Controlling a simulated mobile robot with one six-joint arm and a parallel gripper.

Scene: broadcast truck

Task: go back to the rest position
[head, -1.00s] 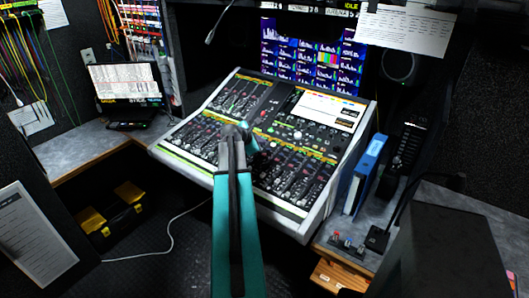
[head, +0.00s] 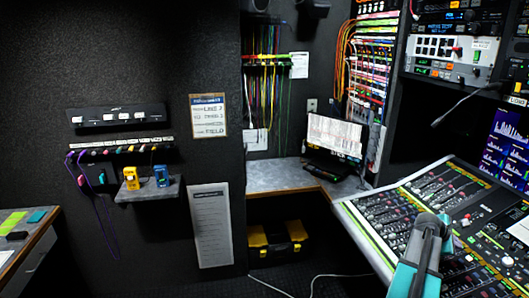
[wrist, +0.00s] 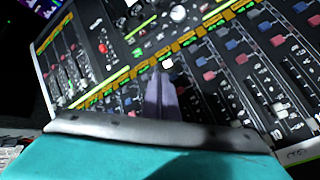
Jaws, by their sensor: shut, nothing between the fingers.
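My arm, teal with a dark grey end, reaches in from the bottom right of the head view, in front of the mixing console (head: 390,215). The fingers of my gripper (wrist: 163,92) show in the wrist view as one narrow grey-violet shape, shut and empty. They point over the console's faders and buttons (wrist: 235,60). I cannot tell how far above the panel they are. In the head view the fingertips are hidden behind the arm's grey end.
Left of the console, a laptop (head: 335,135) stands on a grey corner counter (head: 280,178). A black and yellow toolbox (head: 278,244) sits below it. A small wall shelf (head: 150,193) carries yellow and blue devices. A desk edge (head: 30,250) is at far left. Dark floor lies between.

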